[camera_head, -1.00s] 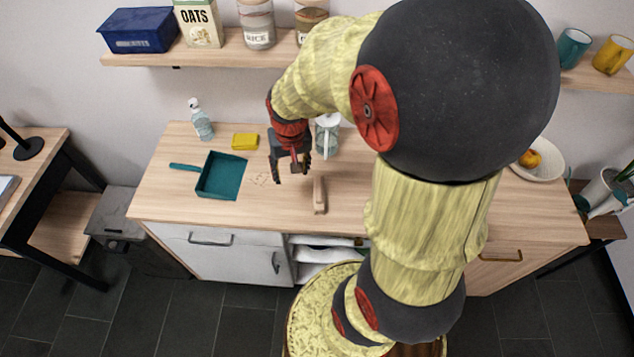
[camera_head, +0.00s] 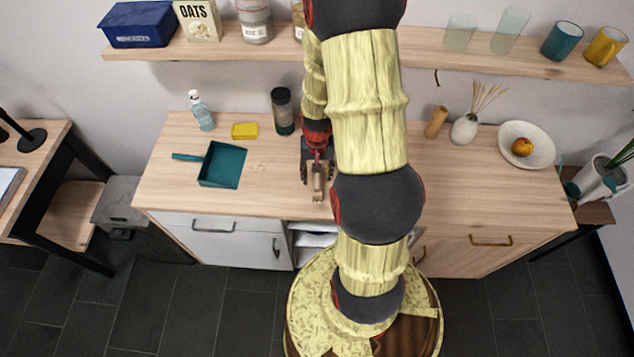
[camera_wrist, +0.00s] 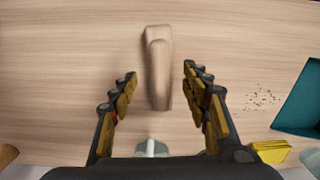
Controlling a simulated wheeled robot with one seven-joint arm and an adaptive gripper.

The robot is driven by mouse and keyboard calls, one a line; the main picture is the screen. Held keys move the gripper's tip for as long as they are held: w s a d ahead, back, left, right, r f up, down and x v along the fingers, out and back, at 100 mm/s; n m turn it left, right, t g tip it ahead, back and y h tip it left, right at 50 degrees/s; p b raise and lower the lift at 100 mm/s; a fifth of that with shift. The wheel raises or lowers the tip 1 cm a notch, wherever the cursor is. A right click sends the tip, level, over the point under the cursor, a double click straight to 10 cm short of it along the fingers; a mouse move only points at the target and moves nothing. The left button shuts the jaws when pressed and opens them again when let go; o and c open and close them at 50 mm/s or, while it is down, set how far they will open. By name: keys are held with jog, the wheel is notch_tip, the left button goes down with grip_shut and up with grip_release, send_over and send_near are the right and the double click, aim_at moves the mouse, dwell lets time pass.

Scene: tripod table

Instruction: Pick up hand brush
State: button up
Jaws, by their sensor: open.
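The hand brush (camera_wrist: 158,62) is a light wooden piece lying on the wooden counter. In the wrist view it lies lengthwise between the two fingers of my gripper (camera_wrist: 160,92), with bare counter on both sides of it. The fingers are spread and do not touch it. In the head view my gripper (camera_head: 317,180) points down over the brush (camera_head: 318,196), which is partly covered by it. The gripper is open and empty.
A teal dustpan (camera_head: 222,165) lies to the left, with scattered crumbs (camera_wrist: 262,97) beside it. A yellow sponge (camera_head: 245,130), a spray bottle (camera_head: 201,110) and a dark jar (camera_head: 283,111) stand behind. A bowl (camera_head: 527,146) is at the right.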

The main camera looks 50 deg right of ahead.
notch_tip(320, 180, down, 2)
jog(key=c, duration=0.4)
jog(key=c, duration=0.7)
grip_shut()
